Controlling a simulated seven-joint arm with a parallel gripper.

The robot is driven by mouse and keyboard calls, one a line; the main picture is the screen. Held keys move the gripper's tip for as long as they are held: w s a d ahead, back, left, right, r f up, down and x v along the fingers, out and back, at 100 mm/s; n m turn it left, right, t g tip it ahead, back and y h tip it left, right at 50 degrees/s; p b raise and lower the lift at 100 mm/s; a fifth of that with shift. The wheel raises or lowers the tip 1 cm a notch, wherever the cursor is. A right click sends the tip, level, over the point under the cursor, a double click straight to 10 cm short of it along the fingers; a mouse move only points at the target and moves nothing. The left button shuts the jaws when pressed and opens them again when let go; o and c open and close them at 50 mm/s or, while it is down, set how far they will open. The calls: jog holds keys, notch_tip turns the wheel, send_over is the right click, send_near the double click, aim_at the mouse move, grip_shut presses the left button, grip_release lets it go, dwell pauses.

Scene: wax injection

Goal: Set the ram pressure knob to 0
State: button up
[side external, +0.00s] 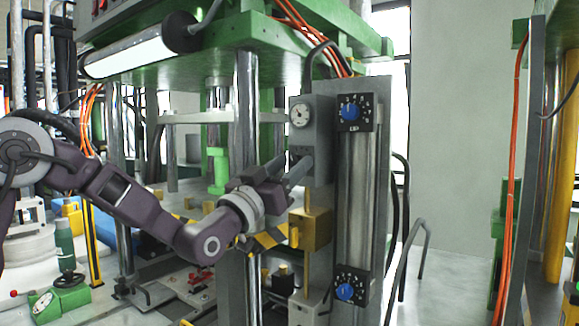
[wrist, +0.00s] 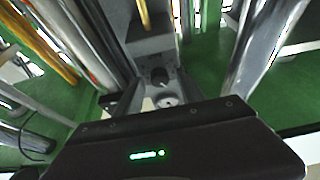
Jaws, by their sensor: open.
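My gripper (side external: 298,164) is open, with its two fingers reaching toward the front of a grey control box (side external: 318,135). A small dark knob (wrist: 160,76) sits on that box in the wrist view, between my fingers (wrist: 160,90) and beyond their tips as seen there. I cannot tell whether the fingers touch it. In the side view the knob is mostly hidden behind my fingers. Its label and setting are too small to read. A round white gauge (side external: 301,115) is on the box above my fingers; it also shows in the wrist view (wrist: 168,101).
Two blue knobs with dark dial plates, an upper (side external: 350,111) and a lower (side external: 345,291), are on the grey panel at right. A brass block (side external: 309,230) is below my fingers. A shiny column (side external: 246,110) stands close to my gripper. Orange cables hang above.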

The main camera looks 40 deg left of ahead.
jog(key=shift+c, duration=0.5)
grip_shut()
jog(key=shift+n, duration=0.4)
jog(key=n+y, duration=0.1)
jog(key=n, duration=0.1)
jog(key=n+y, duration=0.2)
jog(key=n, duration=0.1)
jog(key=shift+d, duration=0.2)
jog(key=n+g+y, duration=0.1)
jog(key=n, duration=0.2)
jog(key=n+g+y, duration=0.1)
jog(key=n+y, duration=0.1)
jog(key=n, duration=0.2)
jog(key=shift+d+n, duration=0.1)
jog(key=shift+n, duration=0.2)
jog(key=n+g+y, duration=0.1)
jog(key=n+g, duration=0.1)
jog(key=n, duration=0.2)
jog(key=shift+r, duration=0.15)
jog(key=shift+r+n+g, duration=0.1)
jog(key=shift+n+g, duration=0.8)
jog(key=shift+n, duration=1.6)
